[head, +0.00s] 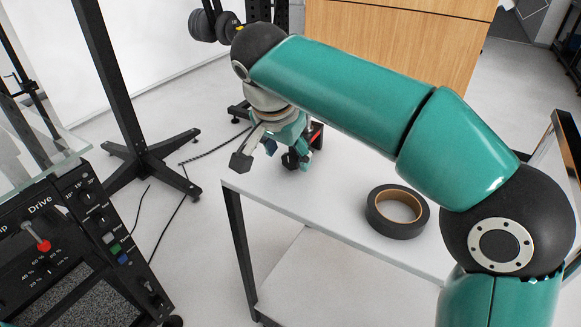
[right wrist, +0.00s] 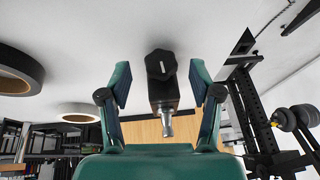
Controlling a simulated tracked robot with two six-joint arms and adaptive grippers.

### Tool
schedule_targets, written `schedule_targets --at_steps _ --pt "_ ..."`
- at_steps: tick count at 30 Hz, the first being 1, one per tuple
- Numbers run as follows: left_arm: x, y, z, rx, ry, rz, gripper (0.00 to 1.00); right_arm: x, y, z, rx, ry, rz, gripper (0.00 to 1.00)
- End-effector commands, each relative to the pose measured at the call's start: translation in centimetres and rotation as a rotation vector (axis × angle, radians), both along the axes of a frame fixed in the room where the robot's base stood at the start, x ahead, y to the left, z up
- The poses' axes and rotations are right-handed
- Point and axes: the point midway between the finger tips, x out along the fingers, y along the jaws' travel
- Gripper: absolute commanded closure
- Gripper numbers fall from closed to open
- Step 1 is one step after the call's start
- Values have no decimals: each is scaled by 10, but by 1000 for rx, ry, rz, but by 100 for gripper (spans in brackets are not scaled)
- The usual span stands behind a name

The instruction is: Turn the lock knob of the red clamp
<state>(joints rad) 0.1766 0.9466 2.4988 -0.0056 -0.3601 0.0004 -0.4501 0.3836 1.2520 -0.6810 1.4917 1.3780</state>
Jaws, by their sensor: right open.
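The red clamp (head: 317,132) is at the far left end of the white table in the head view, mostly hidden behind my right gripper. In the right wrist view its black lock knob (right wrist: 160,65) with a white line faces the camera. A dark clamp body (right wrist: 164,95) and a metal screw end (right wrist: 167,125) show below the knob. My right gripper (head: 270,158) is open at the table's end. In the right wrist view its fingers (right wrist: 161,88) stand on both sides of the knob, with a gap on each side. My left gripper is not in view.
A black tape roll (head: 380,223) lies on the white table (head: 345,212). The right wrist view also shows a pale ring (right wrist: 65,113). A control panel (head: 75,245) stands at the left, a black stand (head: 152,162) behind it. Cables lie on the floor.

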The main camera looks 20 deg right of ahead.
Motion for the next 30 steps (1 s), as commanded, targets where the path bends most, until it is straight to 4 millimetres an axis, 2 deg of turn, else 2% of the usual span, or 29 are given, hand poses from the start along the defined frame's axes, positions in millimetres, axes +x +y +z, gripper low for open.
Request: schedule_targets --at_steps 1,6,17,27,30 --pt "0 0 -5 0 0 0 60 2 -2 -9 -1 1 -2 36" --pt "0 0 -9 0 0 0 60 6 -6 -21 -1 1 0 36" --pt "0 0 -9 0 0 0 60 7 -7 -23 0 0 -1 38" --pt "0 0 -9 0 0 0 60 7 -7 -23 0 0 -2 95" --pt "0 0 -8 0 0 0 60 7 -7 -22 -1 2 -2 97"
